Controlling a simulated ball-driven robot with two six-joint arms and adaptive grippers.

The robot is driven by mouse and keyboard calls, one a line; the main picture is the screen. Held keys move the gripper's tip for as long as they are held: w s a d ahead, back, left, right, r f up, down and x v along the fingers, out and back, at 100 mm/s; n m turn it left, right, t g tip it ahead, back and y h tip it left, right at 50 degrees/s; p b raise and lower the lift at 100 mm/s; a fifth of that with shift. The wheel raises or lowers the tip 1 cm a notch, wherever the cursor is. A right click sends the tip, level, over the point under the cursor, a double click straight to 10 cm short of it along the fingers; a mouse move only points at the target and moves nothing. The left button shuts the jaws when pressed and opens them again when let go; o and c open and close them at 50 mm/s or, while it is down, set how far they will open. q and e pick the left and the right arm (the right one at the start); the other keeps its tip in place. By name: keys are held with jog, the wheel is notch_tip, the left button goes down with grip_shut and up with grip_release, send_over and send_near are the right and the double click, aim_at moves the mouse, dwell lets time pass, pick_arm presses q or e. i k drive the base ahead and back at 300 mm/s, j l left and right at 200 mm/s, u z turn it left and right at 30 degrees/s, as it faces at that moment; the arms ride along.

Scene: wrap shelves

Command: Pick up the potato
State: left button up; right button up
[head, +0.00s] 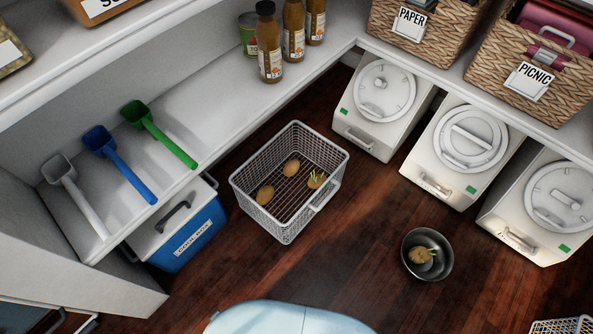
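A white wire basket (262,215) stands on the floor with three potatoes in it. One plain brown potato (291,167) lies toward its back, and another plain potato (265,194) lies near its left side. A potato with pale green sprouts (316,180) lies near its right side. A dark metal bowl (438,240) on the floor to the right holds one more potato with sprouts (418,255). Neither of my grippers is in the head view.
A blue cooler box (190,240) stands left of the basket, under a white shelf with three scoops (118,165). White lidded bins (462,150) line the right wall. Bottles (270,45) and wicker baskets (530,85) stand on shelves. Dark wooden floor (345,245) is clear between basket and bowl.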

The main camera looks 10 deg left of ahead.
aim_at(315, 180)
jog(key=z, duration=1.3)
jog(key=u, duration=1.25)
jog(key=k+l+u, duration=0.1)
jog(key=k, duration=0.25)
jog(key=k+l+u, duration=0.15)
jog(key=k, duration=0.2)
